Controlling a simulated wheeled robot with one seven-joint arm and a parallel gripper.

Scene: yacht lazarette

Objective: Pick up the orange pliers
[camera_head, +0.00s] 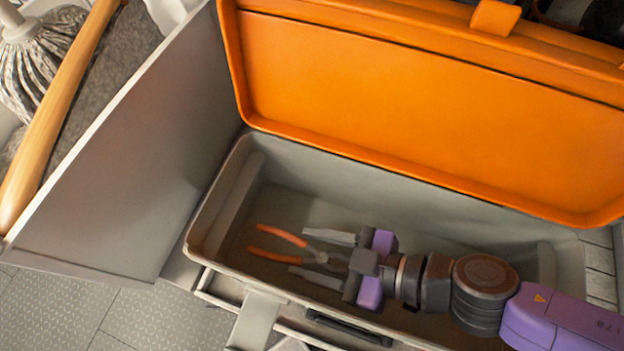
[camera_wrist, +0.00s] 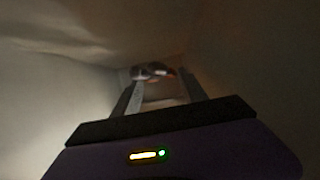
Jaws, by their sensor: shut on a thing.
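The orange pliers (camera_head: 281,235) lie inside the grey toolbox (camera_head: 222,197), with two orange handles spread to the left and a dark metal head on the right. My gripper (camera_head: 298,251) reaches in from the right, with one grey finger on each side of the pliers. It is shut on the pliers. In the wrist view the pliers (camera_wrist: 150,71) show small and dim between the fingertips of my gripper (camera_wrist: 160,82), grey with some orange. Part of the pliers' head is hidden by my gripper. I cannot tell whether the pliers touch the box floor.
The toolbox's orange lid (camera_head: 420,105) stands open behind. Its walls surround my gripper closely. A grey panel (camera_head: 135,160) stands at the left, with a mop (camera_head: 40,65) and a wooden handle (camera_head: 62,100) beyond it. A latch (camera_head: 255,318) hangs at the front.

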